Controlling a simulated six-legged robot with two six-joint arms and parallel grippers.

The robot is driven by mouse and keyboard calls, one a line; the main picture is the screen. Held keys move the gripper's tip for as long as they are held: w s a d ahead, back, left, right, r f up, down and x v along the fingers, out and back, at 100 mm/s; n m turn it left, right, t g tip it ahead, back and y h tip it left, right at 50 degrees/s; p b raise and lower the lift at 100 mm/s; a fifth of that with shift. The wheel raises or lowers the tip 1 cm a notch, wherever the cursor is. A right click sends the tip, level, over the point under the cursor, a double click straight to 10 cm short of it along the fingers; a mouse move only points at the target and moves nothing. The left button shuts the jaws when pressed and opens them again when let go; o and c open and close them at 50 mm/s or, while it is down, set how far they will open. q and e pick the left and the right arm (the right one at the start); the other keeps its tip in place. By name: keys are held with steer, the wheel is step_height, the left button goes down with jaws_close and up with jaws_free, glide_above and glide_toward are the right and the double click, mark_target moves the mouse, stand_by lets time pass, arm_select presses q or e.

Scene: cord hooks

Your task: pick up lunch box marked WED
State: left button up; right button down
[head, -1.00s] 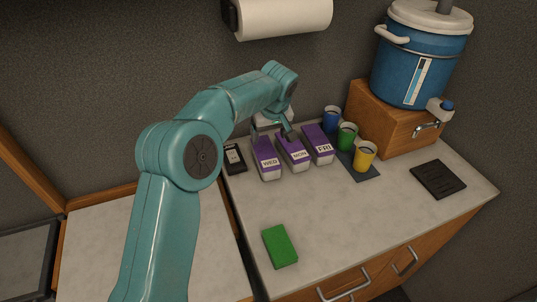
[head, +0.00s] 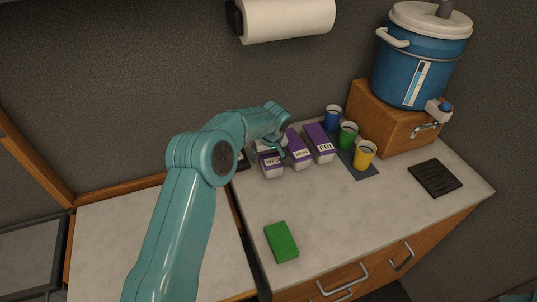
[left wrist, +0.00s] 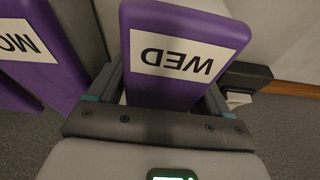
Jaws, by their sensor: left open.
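The purple-and-white lunch box marked WED (head: 272,169) stands on the counter at the left end of a row of three, partly hidden by my left arm. In the left wrist view the WED box (left wrist: 180,58) fills the space between the fingers, its label upside down. My left gripper (left wrist: 160,92) is open, with one finger on each side of the WED box; I cannot tell whether they touch it. In the head view the left gripper (head: 268,146) is at the box's far end, mostly hidden. My right gripper is not in view.
The MON box (head: 299,154) stands close to the right of WED, then the FRI box (head: 319,145). Blue, green and yellow cups (head: 364,155) stand further right, near a blue drink cooler (head: 420,65). A green sponge (head: 282,242) lies in front on clear counter.

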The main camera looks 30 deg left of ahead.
arm_select(q)
steer(key=shift+a, duration=0.1)
steer(key=c, duration=1)
steer(key=shift+r, duration=0.1)
